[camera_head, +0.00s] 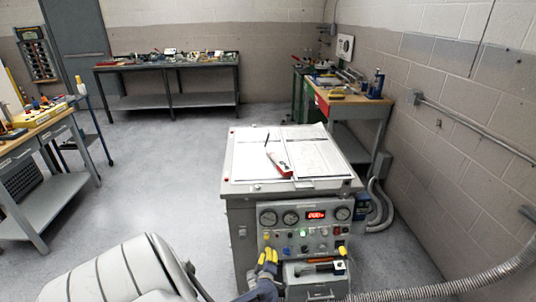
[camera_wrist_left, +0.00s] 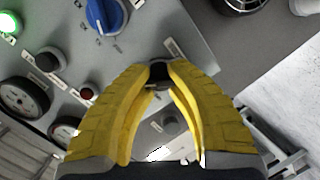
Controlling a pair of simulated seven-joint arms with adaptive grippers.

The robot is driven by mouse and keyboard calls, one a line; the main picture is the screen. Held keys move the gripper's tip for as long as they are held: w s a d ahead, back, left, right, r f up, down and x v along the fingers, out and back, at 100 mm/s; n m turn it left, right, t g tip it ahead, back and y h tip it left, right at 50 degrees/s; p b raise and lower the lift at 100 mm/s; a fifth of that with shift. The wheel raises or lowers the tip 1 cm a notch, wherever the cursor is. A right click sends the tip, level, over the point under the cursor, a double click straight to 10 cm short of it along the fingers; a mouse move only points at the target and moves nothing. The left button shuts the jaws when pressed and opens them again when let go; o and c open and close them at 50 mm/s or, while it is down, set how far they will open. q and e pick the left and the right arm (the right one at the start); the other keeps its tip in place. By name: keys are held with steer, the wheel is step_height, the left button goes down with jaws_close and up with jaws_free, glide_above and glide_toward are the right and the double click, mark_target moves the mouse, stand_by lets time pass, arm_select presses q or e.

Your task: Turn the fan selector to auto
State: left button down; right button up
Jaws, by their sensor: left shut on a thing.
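The grey control panel (camera_head: 290,219) is on the front of the cabinet in the head view, with gauges, a red display, a green lamp and small knobs. My left gripper (camera_head: 267,257) is at its lower left, its yellow fingers against the panel. In the left wrist view the fingertips of my left gripper (camera_wrist_left: 160,72) are closed on a small black knob (camera_wrist_left: 159,69), mostly hidden between them. A blue selector knob (camera_wrist_left: 104,14) with marks around it sits apart, up and left. The labels are too small to read, so I cannot tell which is the fan selector.
A shelf (camera_head: 318,285) with tools juts out below the panel, right of my left gripper. Papers and a red-handled tool (camera_head: 281,166) lie on the cabinet top (camera_head: 240,180). Workbenches stand further back. A flexible metal conduit (camera_head: 440,287) runs at lower right.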

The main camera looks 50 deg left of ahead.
arm_select(q)
steer(key=n, duration=0.6)
steer(key=shift+s+a+r+t, duration=0.1)
steer(key=shift+a+t, duration=0.25)
steer(key=shift+t, duration=0.05)
steer(key=shift+s+a, duration=0.1)
stand_by(0.3)
steer(key=c, duration=1.4)
jaws_free()
steer(key=shift+c, duration=0.2)
steer(key=o, duration=0.4)
steer(key=shift+d, duration=0.2)
steer(key=shift+c, duration=0.2)
steer(key=shift+d, duration=0.1)
steer(key=v, duration=1.1)
steer(key=shift+s+d, duration=0.3)
steer(key=shift+d, duration=0.05)
